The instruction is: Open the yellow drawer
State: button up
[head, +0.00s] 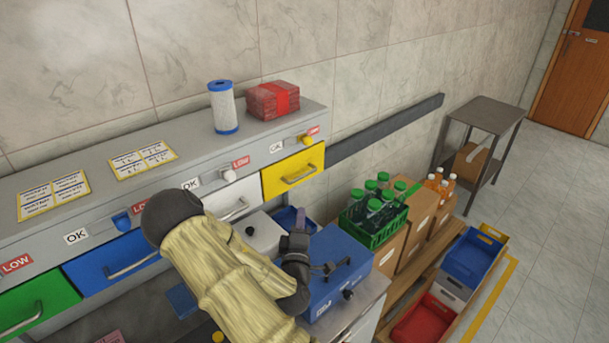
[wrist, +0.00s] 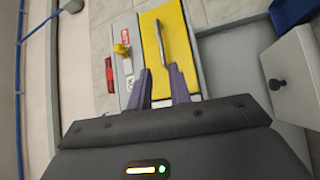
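The yellow drawer (head: 272,183) is at the right end of the grey cabinet's drawer row and looks shut. Its metal bar handle (head: 298,175) is on the front face. In the wrist view the yellow drawer (wrist: 176,30) and its handle (wrist: 160,42) lie straight ahead. My gripper (wrist: 161,69) is open and empty, with its two purple fingers apart. The handle's near end appears between the fingertips in that view. In the head view my gripper (head: 300,214) is below and in front of the drawer, apart from the handle. My forearm hides part of the cabinet.
A white drawer (head: 245,190) is left of the yellow one, then blue and green ones. A yellow knob (head: 307,140) sits above the yellow drawer. Below my gripper is a blue box (head: 340,262). A green bottle crate (head: 372,232) stands to the right.

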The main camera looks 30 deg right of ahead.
aim_at(304, 175)
jog(key=p+x, duration=0.8)
jog(key=x, duration=0.9)
grip_shut()
